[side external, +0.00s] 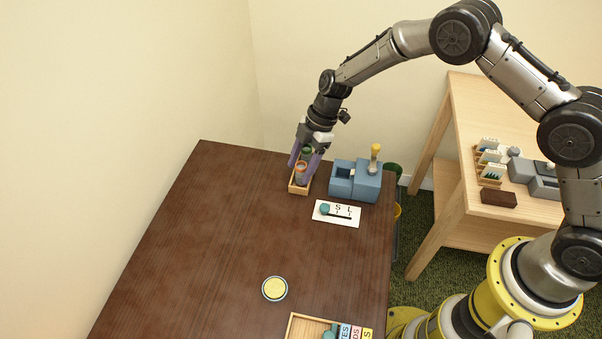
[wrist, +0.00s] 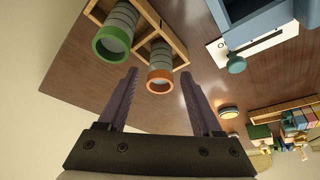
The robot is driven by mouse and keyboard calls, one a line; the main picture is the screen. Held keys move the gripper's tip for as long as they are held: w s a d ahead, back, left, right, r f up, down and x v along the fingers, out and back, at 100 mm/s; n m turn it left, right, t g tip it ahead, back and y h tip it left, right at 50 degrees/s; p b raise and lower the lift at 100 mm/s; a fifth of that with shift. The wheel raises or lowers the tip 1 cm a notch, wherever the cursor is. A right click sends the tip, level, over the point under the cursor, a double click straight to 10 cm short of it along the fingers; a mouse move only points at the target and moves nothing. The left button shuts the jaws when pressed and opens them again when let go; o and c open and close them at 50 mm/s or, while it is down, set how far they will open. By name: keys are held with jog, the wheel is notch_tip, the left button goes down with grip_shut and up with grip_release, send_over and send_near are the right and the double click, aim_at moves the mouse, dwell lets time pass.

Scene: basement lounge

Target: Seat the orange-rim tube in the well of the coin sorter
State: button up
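The orange-rim tube (side external: 301,168) stands in a small wooden rack (side external: 299,190) at the far end of the brown table. It also shows in the wrist view (wrist: 160,78), rim towards the camera. My gripper (side external: 304,168) is open above the rack. In the wrist view my gripper (wrist: 159,73) has one purple finger on each side of the orange-rim tube, with gaps showing. The coin sorter (side external: 368,187) is a blue box right of the rack. Its open square well (side external: 343,172) faces up; its bottom is not clear.
A green-rim tube (wrist: 112,45) stands in the same rack, close to one finger. A white S/L card (side external: 336,221) with a teal knob lies before the sorter. A yellow disc (side external: 274,289) and a wooden tray (side external: 300,326) are nearer. The table's middle is clear.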

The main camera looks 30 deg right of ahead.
grip_shut()
jog(key=shift+r, duration=0.15)
jog(key=shift+r, duration=0.6)
jog(key=s+d+r, duration=0.5)
jog(key=s+r, duration=0.7)
jog(key=w+d+f, duration=0.2)
jog(key=w+d, duration=0.1)
jog(key=w, duration=0.3)
jog(key=shift+w+d+f, duration=0.1)
jog(key=shift+d+f, duration=0.1)
jog(key=shift+f, duration=2.4)
jog(key=shift+d+f, duration=0.15)
jog(key=shift+f, duration=2.4)
